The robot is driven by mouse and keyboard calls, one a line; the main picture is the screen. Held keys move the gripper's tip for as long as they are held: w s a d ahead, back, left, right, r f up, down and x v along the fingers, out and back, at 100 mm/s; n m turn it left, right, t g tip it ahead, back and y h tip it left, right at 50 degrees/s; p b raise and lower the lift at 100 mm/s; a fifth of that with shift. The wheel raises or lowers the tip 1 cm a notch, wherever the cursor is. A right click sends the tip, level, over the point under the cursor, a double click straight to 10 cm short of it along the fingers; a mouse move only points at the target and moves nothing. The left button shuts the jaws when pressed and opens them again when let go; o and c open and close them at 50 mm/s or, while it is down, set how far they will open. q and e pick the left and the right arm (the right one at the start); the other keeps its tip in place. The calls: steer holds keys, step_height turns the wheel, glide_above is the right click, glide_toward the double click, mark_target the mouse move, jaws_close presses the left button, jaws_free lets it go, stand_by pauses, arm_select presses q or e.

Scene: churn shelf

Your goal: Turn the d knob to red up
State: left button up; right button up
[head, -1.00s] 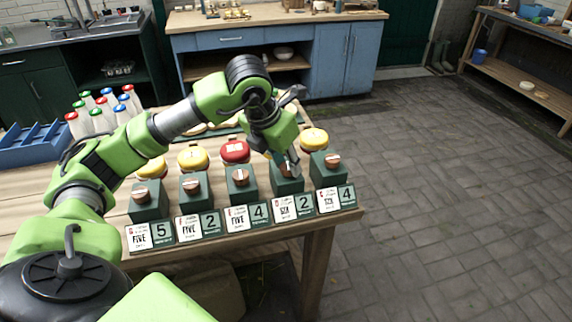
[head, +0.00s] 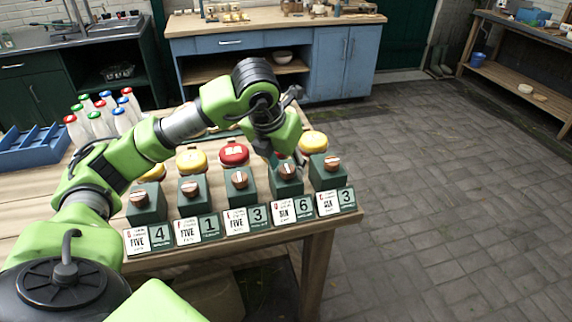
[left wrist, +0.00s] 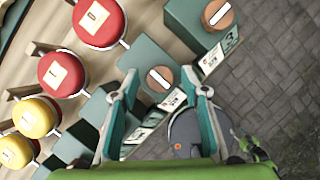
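The d knob (head: 287,171) is a brown round knob with a pale bar, on the fourth dark green box from the left. In the left wrist view the knob (left wrist: 160,79) shows between the fingertips, its bar slanting down to the right. My left gripper (head: 276,157) is just behind and above it in the head view; it is open in the left wrist view (left wrist: 159,76), apart from the knob. A red disc (left wrist: 100,22) lies behind that box; in the head view the gripper mostly hides it. The card in front (head: 294,210) reads SIX and 6. My right gripper is out of view.
Similar knob boxes stand either side, including the rightmost knob (head: 332,163). Yellow (head: 192,158) and red (head: 234,153) discs lie behind them. Bottles (head: 98,118) and a blue crate (head: 38,147) stand at the table's left. Floor to the right is clear.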

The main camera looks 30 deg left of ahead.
arm_select(q)
steer(key=shift+r, duration=0.1)
steer(key=v, duration=1.1)
steer(key=shift+s+r, duration=0.15)
steer(key=shift+r, duration=0.25)
